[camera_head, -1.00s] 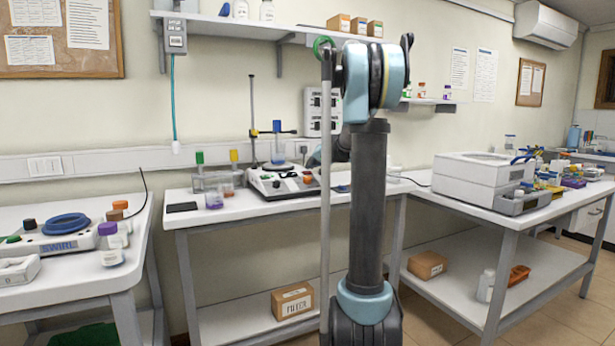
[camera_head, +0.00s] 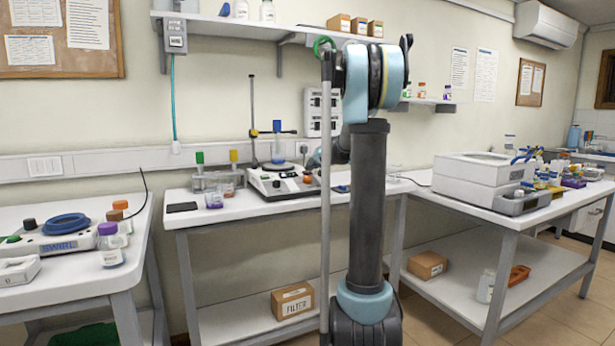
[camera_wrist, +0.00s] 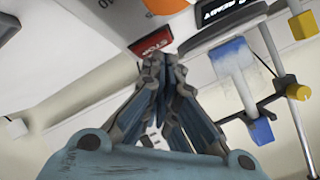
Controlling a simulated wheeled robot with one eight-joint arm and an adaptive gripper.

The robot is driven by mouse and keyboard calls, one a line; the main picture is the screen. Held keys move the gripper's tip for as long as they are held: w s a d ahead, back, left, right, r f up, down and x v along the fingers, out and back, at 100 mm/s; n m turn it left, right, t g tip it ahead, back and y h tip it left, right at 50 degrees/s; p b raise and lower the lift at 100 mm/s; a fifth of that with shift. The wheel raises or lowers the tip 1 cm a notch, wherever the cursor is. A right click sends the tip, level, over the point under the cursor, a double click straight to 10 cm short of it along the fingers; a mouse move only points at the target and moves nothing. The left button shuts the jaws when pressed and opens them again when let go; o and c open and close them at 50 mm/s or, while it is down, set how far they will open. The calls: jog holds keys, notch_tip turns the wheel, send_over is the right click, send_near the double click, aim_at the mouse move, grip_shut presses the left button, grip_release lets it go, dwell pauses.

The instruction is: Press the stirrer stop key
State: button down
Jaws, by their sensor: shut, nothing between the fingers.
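The stirrer (camera_head: 264,184) is a white unit with knobs on the middle bench, with a stand rod and a clear vessel above it. In the wrist view its body (camera_wrist: 112,22) fills the top. The red stop key (camera_wrist: 151,42), marked STOP, lies just beyond my fingertips, its lower edge partly covered by them. My gripper (camera_wrist: 156,62) is shut and empty, its tips together at the key. I cannot tell whether they touch it. In the head view my arm hides the gripper, and the stop key is too small to make out.
An orange knob (camera_wrist: 166,5) and a dark display (camera_wrist: 222,10) flank the key. Jars (camera_head: 213,198) and a dark pad (camera_head: 182,207) lie left of the stirrer.

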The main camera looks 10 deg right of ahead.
jog(key=shift+w+f, duration=0.15)
jog(key=shift+f, duration=0.2)
dwell(0.6)
dwell(0.3)
jog(key=shift+s+r, duration=0.3)
jog(key=shift+r, duration=0.45)
jog(key=shift+s+d+r, duration=0.1)
jog(key=shift+s+r, duration=0.15)
jog(key=shift+r, duration=0.55)
jog(key=shift+s+d+r, duration=0.15)
jog(key=shift+s+r, duration=0.15)
jog(key=shift+r, duration=0.5)
jog(key=shift+s+d+r, duration=0.1)
jog(key=shift+s+r, duration=0.15)
jog(key=shift+r, duration=0.55)
